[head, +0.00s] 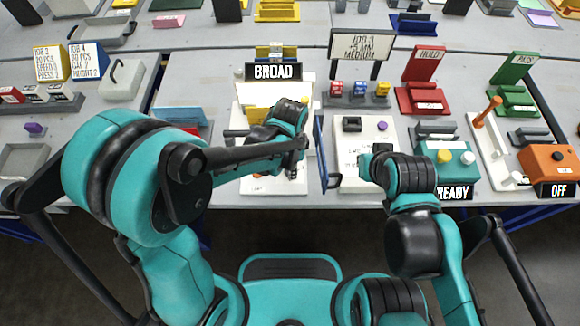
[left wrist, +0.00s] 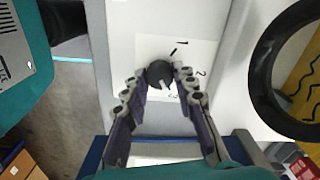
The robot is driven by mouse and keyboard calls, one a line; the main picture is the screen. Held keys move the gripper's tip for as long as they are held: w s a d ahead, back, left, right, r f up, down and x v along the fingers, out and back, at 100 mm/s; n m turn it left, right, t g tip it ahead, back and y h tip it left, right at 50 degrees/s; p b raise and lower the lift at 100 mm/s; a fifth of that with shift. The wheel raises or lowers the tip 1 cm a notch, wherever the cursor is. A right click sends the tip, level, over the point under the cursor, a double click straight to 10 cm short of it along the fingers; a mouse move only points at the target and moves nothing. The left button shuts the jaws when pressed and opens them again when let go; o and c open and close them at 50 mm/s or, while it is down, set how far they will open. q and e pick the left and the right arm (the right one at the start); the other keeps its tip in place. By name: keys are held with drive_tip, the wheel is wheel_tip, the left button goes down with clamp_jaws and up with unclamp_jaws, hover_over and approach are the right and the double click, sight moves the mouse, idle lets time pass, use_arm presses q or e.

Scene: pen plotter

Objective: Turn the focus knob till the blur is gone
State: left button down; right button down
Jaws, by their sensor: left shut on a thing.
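In the left wrist view, a black round knob (left wrist: 159,72) with a pale pointer sits on a white dial plate (left wrist: 150,48) marked with handwritten numbers. My left gripper (left wrist: 160,77) is shut on the knob, one finger on each side. In the head view my left gripper (head: 292,168) is over the front of a white machine (head: 272,187), and my wrist hides the knob.
A blue-handled part (head: 321,150) stands close to the right of my left gripper. A black ring (left wrist: 262,80) is close by in the left wrist view. A teal box (head: 446,158) with a READY sign and an orange box (head: 549,161) with an OFF sign are farther right.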

use_arm(q)
drive_tip(key=c, duration=1.2)
unclamp_jaws()
drive_tip(key=shift+r, duration=0.1)
wheel_tip(320, 180, up, 12)
drive_tip(key=s+a+r+n+t, duration=0.1)
drive_tip(key=s+a+n+t, duration=0.1)
drive_tip(key=a+n, duration=0.5)
drive_tip(key=s+a+r+n+t, duration=0.1)
drive_tip(key=s+a+n+t, duration=0.2)
drive_tip(key=a, duration=0.8)
drive_tip(key=n+t, duration=0.2)
drive_tip(key=n, duration=0.2)
drive_tip(key=shift+s+r, duration=0.25)
